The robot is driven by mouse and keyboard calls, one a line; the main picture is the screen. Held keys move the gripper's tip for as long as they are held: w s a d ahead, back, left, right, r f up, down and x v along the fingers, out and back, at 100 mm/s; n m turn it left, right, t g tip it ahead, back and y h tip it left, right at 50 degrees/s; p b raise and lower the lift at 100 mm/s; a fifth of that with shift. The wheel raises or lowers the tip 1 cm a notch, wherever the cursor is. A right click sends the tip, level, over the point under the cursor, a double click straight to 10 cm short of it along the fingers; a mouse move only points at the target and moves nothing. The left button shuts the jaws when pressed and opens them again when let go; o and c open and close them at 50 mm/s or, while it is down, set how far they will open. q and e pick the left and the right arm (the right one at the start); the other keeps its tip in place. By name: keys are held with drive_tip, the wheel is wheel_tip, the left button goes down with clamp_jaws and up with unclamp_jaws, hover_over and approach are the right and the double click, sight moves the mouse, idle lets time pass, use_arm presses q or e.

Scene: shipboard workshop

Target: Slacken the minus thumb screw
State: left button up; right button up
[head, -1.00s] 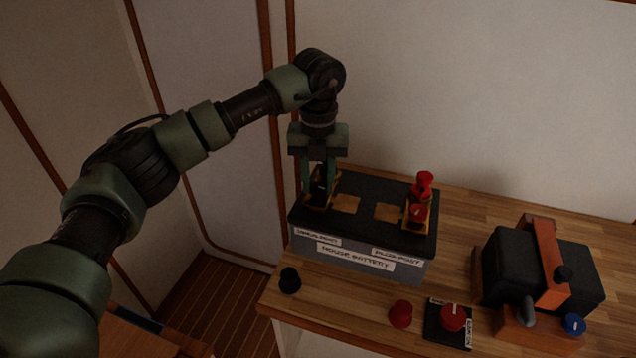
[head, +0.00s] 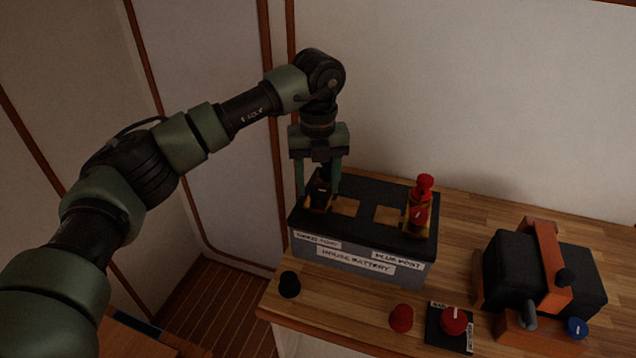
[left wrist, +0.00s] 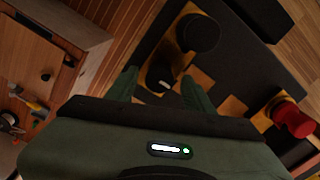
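The house battery (head: 356,262) stands on the wooden bench, with a minus post at its left and a plus post at its right. The minus thumb screw (left wrist: 162,79) is a black knob with a white mark, in front of a taller black cap (left wrist: 198,33). My left gripper (head: 317,194) points down over the minus post. Its fingers are open, one on each side of the thumb screw, with gaps visible in the left wrist view (left wrist: 162,90). In the head view the screw is dark and partly hidden between the fingers. My right gripper is not in view.
The plus post has a red cap (head: 425,183) and red thumb screw (head: 419,216). A black cap (head: 290,284), a red cap (head: 401,318) and a red rotary switch (head: 453,321) are along the bench front. A strapped black box (head: 515,270) stands at right.

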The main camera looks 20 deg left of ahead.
sight(318, 189)
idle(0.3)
use_arm(q)
wheel_tip(318, 189, up, 7)
drive_tip(key=shift+b, duration=0.75)
drive_tip(key=shift+r, duration=0.3)
